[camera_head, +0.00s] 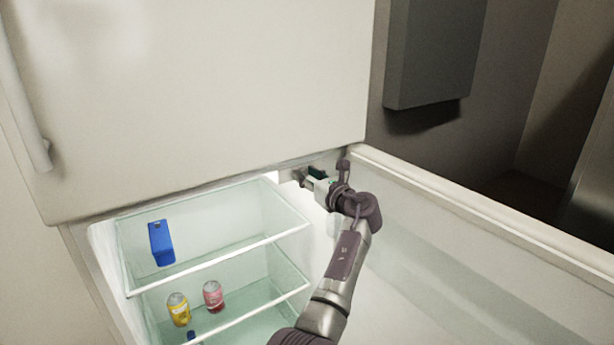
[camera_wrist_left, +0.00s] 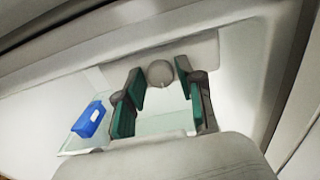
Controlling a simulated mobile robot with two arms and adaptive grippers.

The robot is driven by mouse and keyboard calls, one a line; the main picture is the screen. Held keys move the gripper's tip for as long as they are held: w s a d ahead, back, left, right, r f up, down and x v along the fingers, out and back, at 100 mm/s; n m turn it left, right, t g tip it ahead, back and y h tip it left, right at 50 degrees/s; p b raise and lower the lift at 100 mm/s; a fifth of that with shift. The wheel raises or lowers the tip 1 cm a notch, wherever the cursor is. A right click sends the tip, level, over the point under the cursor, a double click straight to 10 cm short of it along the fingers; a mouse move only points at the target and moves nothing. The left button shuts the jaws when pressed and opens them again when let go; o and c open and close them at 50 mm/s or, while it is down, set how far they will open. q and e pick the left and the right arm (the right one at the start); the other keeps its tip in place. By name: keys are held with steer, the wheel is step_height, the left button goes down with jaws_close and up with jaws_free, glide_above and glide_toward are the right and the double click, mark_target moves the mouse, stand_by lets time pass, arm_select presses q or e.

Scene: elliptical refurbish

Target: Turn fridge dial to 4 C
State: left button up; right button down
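The fridge's lower compartment is open. In the left wrist view a round grey dial (camera_wrist_left: 160,73) sits on the pale panel at the top of the compartment. My left gripper (camera_wrist_left: 164,84) has its two green-padded fingers spread, one on each side of the dial, with gaps visible between dial and pads. No temperature marks on the dial are readable. In the head view my left gripper (camera_head: 307,177) is up at the compartment's top right corner; I cannot make out the dial clearly there. My right gripper is in neither view.
Glass shelves hold a blue carton (camera_head: 161,243), a yellow jar (camera_head: 179,309) and a pink jar (camera_head: 213,296). The closed upper door (camera_head: 200,90) is above. The open lower door (camera_head: 480,225) stands right of my arm. A grey cabinet (camera_head: 433,50) hangs at the back right.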

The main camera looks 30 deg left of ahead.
arm_select(q)
jaws_close()
steer(key=shift+n, duration=0.3)
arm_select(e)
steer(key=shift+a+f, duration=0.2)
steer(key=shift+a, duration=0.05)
arm_select(q)
steer(key=shift+n+b, duration=0.4)
steer(key=shift+n, duration=0.3)
steer(key=n+b, duration=0.2)
steer(key=n, duration=0.2)
steer(key=shift+a+f, duration=0.1)
steer(key=shift+s+n+b, duration=0.1)
steer(key=shift+n+b, duration=1.6)
steer(key=shift+n, duration=1.1)
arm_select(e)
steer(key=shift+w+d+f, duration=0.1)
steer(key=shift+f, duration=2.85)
